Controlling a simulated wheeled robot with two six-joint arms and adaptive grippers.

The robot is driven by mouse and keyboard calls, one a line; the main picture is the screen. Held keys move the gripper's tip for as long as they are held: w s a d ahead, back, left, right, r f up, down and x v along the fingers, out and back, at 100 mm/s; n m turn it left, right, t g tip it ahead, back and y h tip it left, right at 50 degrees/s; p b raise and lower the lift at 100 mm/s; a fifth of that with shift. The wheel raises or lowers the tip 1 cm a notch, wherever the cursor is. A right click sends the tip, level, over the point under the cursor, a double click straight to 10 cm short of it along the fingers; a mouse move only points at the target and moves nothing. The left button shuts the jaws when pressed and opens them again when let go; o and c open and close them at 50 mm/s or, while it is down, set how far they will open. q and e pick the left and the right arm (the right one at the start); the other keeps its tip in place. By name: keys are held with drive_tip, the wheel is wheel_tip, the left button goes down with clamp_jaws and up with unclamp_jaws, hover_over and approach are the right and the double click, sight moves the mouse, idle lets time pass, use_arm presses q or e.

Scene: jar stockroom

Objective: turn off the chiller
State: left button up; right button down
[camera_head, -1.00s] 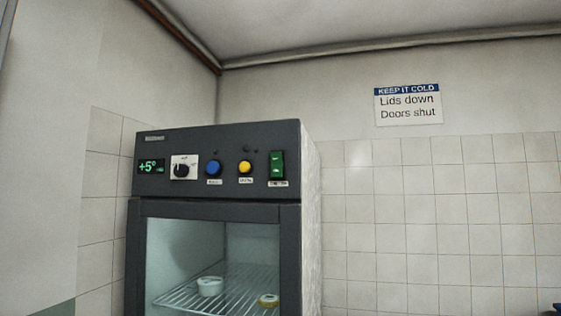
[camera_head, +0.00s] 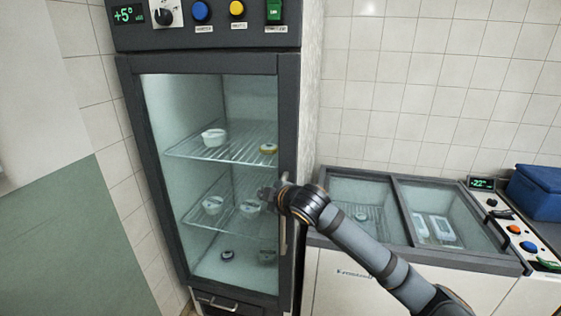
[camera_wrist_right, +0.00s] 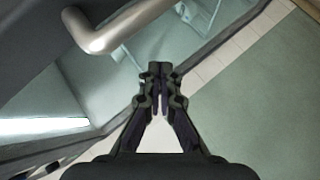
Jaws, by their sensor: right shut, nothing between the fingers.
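The chiller (camera_head: 290,120) is a tall dark cabinet with a shut glass door (camera_head: 155,120). On its panel at the top of the head view are a green +5° display (camera_head: 128,14), a dial (camera_head: 164,14), a blue button (camera_head: 200,11), a yellow button (camera_head: 237,9) and a green rocker switch (camera_head: 274,10), partly cut by the frame edge. My right gripper (camera_head: 266,193) is in front of the glass by the door handle (camera_head: 283,235), well below the panel. In the wrist view, the gripper (camera_wrist_right: 160,72) is shut and empty, with the handle (camera_wrist_right: 95,42) to the upper left. My left gripper is not in view.
A low chest freezer (camera_head: 400,178) with glass lids stands to the right, with its own -22° display (camera_head: 482,184) and buttons. A blue box (camera_head: 538,190) sits at the far right. Jars stand on shelves inside the chiller.

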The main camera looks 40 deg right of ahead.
wheel_tip(320, 180, up, 23)
drive_tip(key=s+d+n+t, duration=0.1)
drive_tip(key=d+n+t, duration=0.1)
drive_tip(key=n+t, duration=0.25)
drive_tip(key=s+r+n+t, duration=0.25)
drive_tip(key=s+r, duration=0.35)
drive_tip(key=r, duration=0.4)
drive_tip(key=s+r+n+t, duration=0.1)
drive_tip(key=s+r+n, duration=0.2)
drive_tip(key=s+r, duration=0.5)
drive_tip(key=p, duration=1.2)
approach(274, 4)
drive_tip(key=w+a+r, duration=0.3)
drive_tip(key=w+d, duration=0.1)
drive_tip(key=w+d+p, duration=0.1)
drive_tip(key=shift+w+d+r, duration=0.1)
drive_tip(key=shift+w+d, duration=0.15)
drive_tip(key=shift+d, duration=0.05)
drive_tip(key=shift+a, duration=0.1)
